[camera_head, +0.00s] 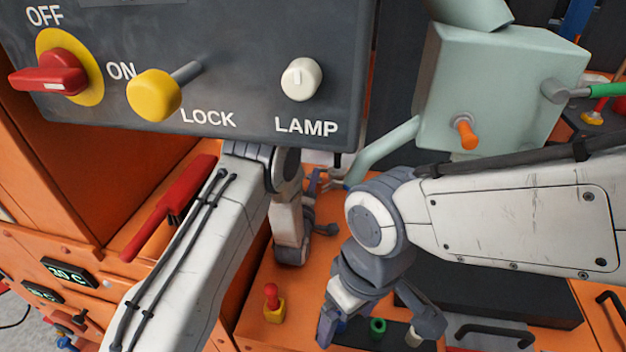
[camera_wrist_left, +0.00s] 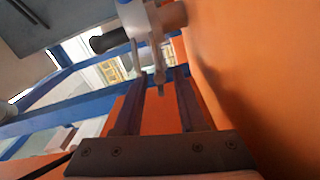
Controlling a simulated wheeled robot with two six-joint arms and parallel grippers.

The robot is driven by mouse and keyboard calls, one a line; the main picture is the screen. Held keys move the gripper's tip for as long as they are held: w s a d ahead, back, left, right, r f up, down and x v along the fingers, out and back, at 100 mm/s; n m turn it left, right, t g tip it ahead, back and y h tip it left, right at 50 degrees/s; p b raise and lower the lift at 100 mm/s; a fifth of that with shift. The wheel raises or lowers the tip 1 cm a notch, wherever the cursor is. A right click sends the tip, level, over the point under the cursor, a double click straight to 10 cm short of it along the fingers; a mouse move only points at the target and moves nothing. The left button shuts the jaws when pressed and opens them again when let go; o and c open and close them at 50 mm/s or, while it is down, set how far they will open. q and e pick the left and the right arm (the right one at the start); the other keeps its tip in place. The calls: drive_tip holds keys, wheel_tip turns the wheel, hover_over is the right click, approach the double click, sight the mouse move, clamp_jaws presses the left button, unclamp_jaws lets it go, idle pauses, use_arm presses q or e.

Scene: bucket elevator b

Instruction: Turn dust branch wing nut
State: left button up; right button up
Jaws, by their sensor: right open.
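The pale green pipe (camera_head: 385,152) slants down from the pale green box toward my left gripper (camera_head: 318,185), which is partly hidden behind my left arm. In the left wrist view, a pale grey fitting (camera_wrist_left: 143,20) with a black handle (camera_wrist_left: 106,41) is beyond my left fingers (camera_wrist_left: 162,95). A thin grey part, possibly the wing nut, reaches down between the fingers, with gaps on both sides. The left fingers are apart. I cannot tell the wing nut clearly in the head view. My right gripper (camera_head: 382,325) is open and empty, pointing down above the orange deck.
A dark control panel (camera_head: 240,70) with a red switch, yellow knob and white lamp knob overhangs the left arm. The pale green box (camera_head: 500,85) has an orange knob (camera_head: 466,133). A red lever (camera_head: 170,205) is at left. A red-topped yellow knob (camera_head: 273,303) stands on the deck.

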use_arm(q)
drive_tip(key=shift+w, duration=0.55)
drive_tip(key=shift+c, duration=0.3)
clamp_jaws()
drive_tip(key=shift+n+b, duration=0.45)
drive_tip(key=shift+n, duration=0.95)
drive_tip(key=shift+s, duration=0.1)
drive_tip(key=shift+o, duration=0.3)
unclamp_jaws()
